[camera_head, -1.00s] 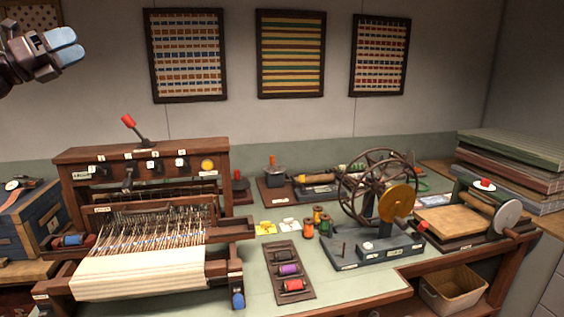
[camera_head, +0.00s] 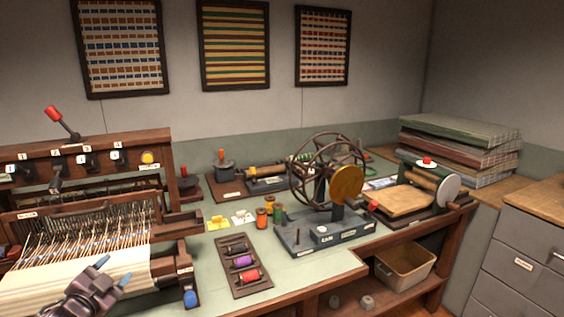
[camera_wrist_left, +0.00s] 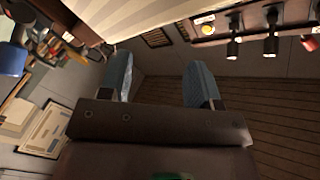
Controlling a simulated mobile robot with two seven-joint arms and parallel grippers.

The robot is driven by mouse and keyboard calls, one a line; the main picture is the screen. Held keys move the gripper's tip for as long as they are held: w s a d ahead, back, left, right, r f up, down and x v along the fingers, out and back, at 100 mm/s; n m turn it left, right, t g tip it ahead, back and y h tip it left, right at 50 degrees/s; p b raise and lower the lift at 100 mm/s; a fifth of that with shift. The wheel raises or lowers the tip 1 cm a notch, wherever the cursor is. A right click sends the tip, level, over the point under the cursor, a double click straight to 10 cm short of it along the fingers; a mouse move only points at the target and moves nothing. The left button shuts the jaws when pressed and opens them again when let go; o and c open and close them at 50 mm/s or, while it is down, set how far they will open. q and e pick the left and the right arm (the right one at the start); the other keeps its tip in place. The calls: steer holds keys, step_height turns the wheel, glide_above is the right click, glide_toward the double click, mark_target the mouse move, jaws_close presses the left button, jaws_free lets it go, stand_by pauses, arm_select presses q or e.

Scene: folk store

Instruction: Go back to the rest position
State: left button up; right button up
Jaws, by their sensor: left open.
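My left gripper (camera_head: 112,273) is at the lower left of the head view, in front of the loom's cream cloth (camera_head: 40,287). Its two blue-grey fingers are apart with nothing between them. The fingers also show in the left wrist view (camera_wrist_left: 158,82), spread and empty. The wooden loom (camera_head: 100,150) fills the left side of the head view, with a red-knobbed lever (camera_head: 58,118) on top. I cannot tell from the head view how far the gripper is from the cloth. My right gripper is not in view.
A tray of thread spools (camera_head: 241,265) lies on the green table. A spinning wheel (camera_head: 328,180) stands mid-table, and a block press (camera_head: 410,200) stands to its right. Grey drawers (camera_head: 520,255) stand at the right. A bin (camera_head: 404,268) sits on the lower shelf.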

arm_select(q)
steer(key=s+d+f+n+g+b, duration=0.1)
steer(key=s+d+f+n+g, duration=0.1)
steer(key=s+d+f, duration=0.3)
steer(key=s+d+f+n+g+b, duration=0.2)
steer(key=s+d+f, duration=0.4)
steer(key=s+f, duration=0.6)
steer(key=s+d+f+n+g+b, duration=0.1)
steer(key=s+d+f+n, duration=0.3)
steer(key=s+f, duration=0.4)
step_height(320, 180, down, 3)
steer(key=shift+s+d+f+g+b, duration=0.1)
steer(key=shift+s+d+g+b, duration=0.25)
steer(key=shift+d+g, duration=0.45)
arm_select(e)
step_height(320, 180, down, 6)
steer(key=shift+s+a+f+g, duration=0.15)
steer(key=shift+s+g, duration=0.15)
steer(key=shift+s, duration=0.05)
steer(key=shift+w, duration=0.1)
